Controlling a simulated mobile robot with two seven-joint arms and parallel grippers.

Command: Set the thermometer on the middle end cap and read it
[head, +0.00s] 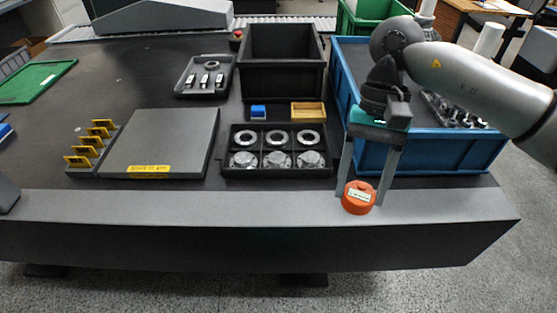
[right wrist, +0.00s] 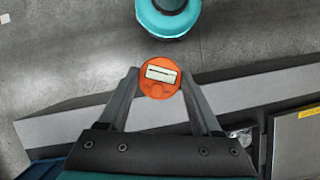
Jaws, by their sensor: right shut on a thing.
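The thermometer is an orange round puck (head: 358,198) with a pale display on its top. My right gripper (head: 361,193) is shut on it, one finger on each side. It is held above the table's grey front edge, to the right of the black tray. The thermometer also shows between the fingers in the right wrist view (right wrist: 159,78), where the display is too small to read. The black divided tray (head: 225,168) holds rings in its back row and silvery end caps in its front row. The middle end cap (head: 278,160) has nothing on it. My left gripper is out of view.
A blue crate (head: 430,158) stands right of the tray, behind my right gripper. A black bin (head: 282,78), a small blue block (head: 258,112) and a yellow box (head: 308,112) are behind the tray. A grey plate (head: 160,140) lies to its left. The front edge is clear.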

